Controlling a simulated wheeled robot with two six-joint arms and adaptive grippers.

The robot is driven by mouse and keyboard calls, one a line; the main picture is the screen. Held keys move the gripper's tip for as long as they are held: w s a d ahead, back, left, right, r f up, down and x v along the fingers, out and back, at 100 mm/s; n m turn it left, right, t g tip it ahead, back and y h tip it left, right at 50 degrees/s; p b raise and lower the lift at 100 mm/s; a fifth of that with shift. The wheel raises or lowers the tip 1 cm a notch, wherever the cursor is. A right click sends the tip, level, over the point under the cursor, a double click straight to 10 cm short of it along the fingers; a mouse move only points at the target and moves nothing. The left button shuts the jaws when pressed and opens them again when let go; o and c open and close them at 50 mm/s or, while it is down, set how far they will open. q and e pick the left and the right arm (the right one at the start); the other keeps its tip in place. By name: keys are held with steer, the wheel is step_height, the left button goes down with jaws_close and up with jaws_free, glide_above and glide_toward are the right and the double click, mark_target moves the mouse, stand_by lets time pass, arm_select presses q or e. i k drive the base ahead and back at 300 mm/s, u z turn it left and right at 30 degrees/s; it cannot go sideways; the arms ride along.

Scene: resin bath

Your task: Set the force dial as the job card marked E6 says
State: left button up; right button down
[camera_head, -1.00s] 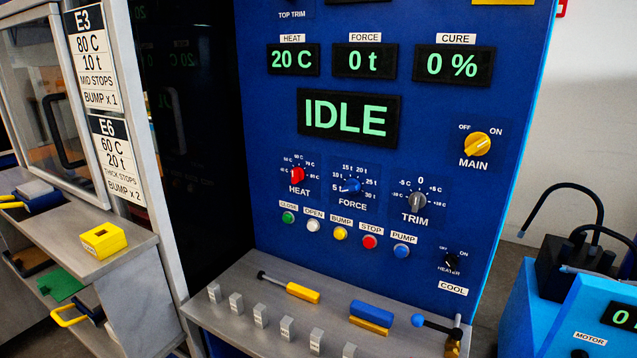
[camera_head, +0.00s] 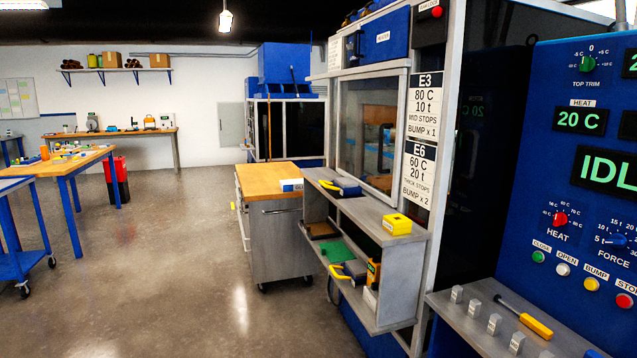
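The blue force dial (camera_head: 614,241) is on the blue press panel (camera_head: 560,130) at the right edge, its scale partly cut off by the picture edge. Its pointer seems to lie on the left, near the 5 t mark. The job card E6 (camera_head: 416,176) hangs on the post left of the panel, below the card E3 (camera_head: 422,104). E6 reads 60 C, 20 t, thick stops, bump x 2. Neither of my grippers is in view.
The heat dial (camera_head: 560,219) is red, and the heat display (camera_head: 580,121) reads 20 C. A grey ledge (camera_head: 455,325) with metal blocks and a yellow-handled tool (camera_head: 524,317) juts out below. A wooden-topped cabinet (camera_head: 272,178) stands left of the press shelves. Open floor (camera_head: 150,260) lies left.

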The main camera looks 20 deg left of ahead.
mark_target(618, 241)
steer(key=u, duration=1.2)
steer(key=i, duration=0.95)
steer(key=z, duration=0.85)
steer(key=i, duration=0.4)
steer(key=z, duration=0.95)
steer(key=k, duration=0.6)
steer(key=z, duration=1.25)
steer(key=i, duration=1.1)
steer(key=u, duration=0.45)
